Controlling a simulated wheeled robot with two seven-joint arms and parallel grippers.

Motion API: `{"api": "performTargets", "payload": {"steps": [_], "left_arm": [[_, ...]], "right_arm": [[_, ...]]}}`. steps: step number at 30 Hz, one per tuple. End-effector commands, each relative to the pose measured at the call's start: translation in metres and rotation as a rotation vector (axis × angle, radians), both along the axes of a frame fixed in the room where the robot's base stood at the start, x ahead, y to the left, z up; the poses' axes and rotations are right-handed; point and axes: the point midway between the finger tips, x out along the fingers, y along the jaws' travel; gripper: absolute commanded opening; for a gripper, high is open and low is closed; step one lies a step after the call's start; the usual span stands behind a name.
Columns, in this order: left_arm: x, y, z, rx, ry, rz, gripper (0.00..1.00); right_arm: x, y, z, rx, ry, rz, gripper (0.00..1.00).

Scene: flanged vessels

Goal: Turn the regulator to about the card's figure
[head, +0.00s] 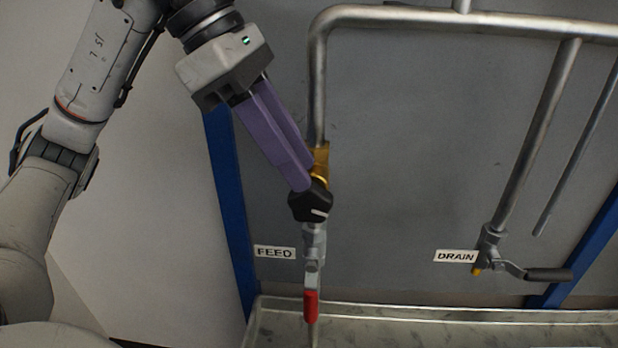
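The regulator is a black knob (311,204) with a white mark, on a brass body (320,160) in the feed pipe, in the head view's middle. My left gripper (306,178) reaches down from the upper left, its long purple fingers ending at the knob's top edge. The fingers lie close together and overlap in this view, so whether they grip the knob is not clear. The knob's lower face and white mark show below the fingertips. No card with a figure shows. My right gripper is not in view.
Below the regulator, a valve with a red handle (311,306) hangs by the FEED label (275,252). A drain valve with a dark lever (548,274) sits right, by the DRAIN label (455,256). A metal tray (440,314) runs along the bottom. The grey panel between the pipes is clear.

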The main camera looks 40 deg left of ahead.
Motion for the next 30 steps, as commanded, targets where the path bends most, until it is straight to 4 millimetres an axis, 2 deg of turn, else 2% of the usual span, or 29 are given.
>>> {"api": "performTargets", "payload": {"steps": [1,3,9,30], "left_arm": [[-0.002,0.004,0.012,-0.002,-0.004,0.001,0.26],[-0.006,0.01,0.023,-0.001,-0.004,0.001,0.26],[-0.012,0.019,0.043,-0.001,-0.001,0.0,0.26],[-0.014,0.022,0.047,0.0,0.0,0.0,0.26]], "right_arm": [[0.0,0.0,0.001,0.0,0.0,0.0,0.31],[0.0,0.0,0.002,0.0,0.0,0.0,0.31],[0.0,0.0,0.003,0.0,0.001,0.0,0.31],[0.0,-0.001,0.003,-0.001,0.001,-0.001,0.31]]}}
